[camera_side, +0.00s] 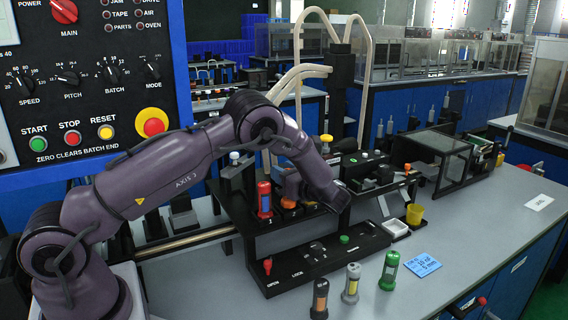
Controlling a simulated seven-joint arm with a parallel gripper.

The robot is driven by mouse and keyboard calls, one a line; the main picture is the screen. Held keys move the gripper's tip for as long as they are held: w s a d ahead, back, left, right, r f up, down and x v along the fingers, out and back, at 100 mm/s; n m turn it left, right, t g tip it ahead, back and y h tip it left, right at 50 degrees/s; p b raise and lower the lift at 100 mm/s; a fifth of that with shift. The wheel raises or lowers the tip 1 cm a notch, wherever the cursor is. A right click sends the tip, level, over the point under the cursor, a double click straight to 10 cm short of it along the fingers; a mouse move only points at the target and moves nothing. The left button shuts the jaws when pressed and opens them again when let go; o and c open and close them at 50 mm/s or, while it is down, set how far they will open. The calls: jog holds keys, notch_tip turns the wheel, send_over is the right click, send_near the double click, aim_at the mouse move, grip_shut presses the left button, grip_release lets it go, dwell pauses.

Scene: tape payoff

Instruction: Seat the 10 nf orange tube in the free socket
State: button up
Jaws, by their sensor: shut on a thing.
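An orange tube (288,204) shows only in part at the black socket rack, beside the red-and-blue tube (264,199) that stands upright at the position marked 1. My gripper (291,190) is at the orange tube, shut on it, with my purple wrist covering much of the view. Whether the tube's lower end is in the socket or just above it, I cannot tell. The free socket is not clearly visible behind my arm. A blue note (424,265) reading 10 nF, 5 mm lies on the bench.
Three tubes stand at the front: a black one with an orange band (320,299), a grey one with a yellow band (351,284) and a green one (389,271). A black panel with a red lever (268,266) lies before the rack.

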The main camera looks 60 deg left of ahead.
jog(key=shift+f, duration=0.45)
jog(key=shift+f, duration=0.6)
dwell(1.2)
jog(key=o, duration=0.7)
jog(key=shift+c, duration=0.2)
jog(key=w+d, duration=0.2)
jog(key=d, duration=0.8)
jog(key=shift+d, duration=0.4)
